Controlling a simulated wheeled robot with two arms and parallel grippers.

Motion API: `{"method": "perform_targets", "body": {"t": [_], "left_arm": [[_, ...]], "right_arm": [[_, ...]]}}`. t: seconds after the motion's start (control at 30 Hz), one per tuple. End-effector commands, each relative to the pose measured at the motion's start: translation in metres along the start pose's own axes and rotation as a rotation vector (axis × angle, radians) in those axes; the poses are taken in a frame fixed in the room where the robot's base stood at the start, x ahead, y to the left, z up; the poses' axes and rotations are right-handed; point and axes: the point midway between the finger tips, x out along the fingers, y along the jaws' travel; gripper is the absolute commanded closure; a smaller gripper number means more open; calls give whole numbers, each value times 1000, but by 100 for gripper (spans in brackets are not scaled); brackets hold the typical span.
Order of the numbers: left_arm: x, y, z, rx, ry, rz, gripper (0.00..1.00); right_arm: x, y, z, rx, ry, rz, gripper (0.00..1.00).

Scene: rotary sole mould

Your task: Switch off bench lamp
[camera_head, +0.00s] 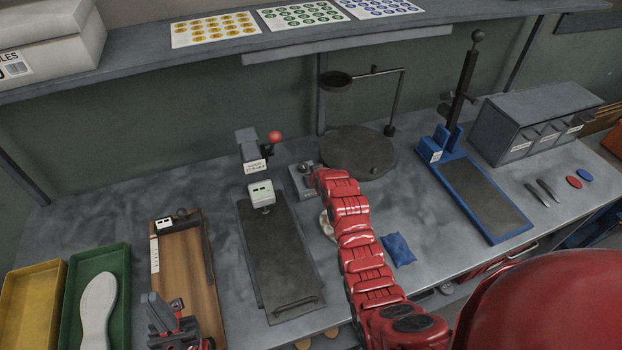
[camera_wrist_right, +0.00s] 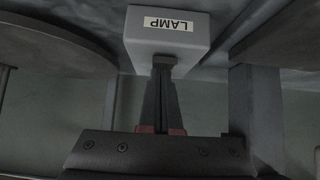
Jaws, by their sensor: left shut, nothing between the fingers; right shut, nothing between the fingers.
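A small grey box labelled LAMP (camera_wrist_right: 168,35) fills the top middle of the right wrist view, its label upside down. In the head view a small grey switch box (camera_head: 300,182) stands on the bench, partly behind my right arm. My right gripper (camera_wrist_right: 165,62) is shut and empty, its tips at the near edge of the LAMP box; I cannot tell whether they touch it. In the head view its tips are hard to make out. My left gripper (camera_head: 166,302) is shut and empty above the wooden board. A long grey bar (camera_head: 345,45) under the shelf shows no clear glow.
A round dark plate with a post (camera_head: 355,150) stands just behind the switch box. A dark press stand (camera_head: 275,250) is left of it. A blue pouch (camera_head: 398,249) lies right of my right arm. A blue-framed stand (camera_head: 480,195) is further right; trays (camera_head: 122,300) lie left.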

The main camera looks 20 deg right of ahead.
Motion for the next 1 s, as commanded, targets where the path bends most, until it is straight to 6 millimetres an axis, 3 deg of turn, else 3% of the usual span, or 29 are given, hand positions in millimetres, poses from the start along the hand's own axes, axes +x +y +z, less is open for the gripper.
{"method": "perform_targets", "body": {"t": [0.27,1.0], "left_arm": [[-3,0,0,0,0,0,100],[-14,1,2,0,0,0,100]], "right_arm": [[3,0,5,1,-13,-1,100],[5,0,-20,0,-4,-1,100]]}}
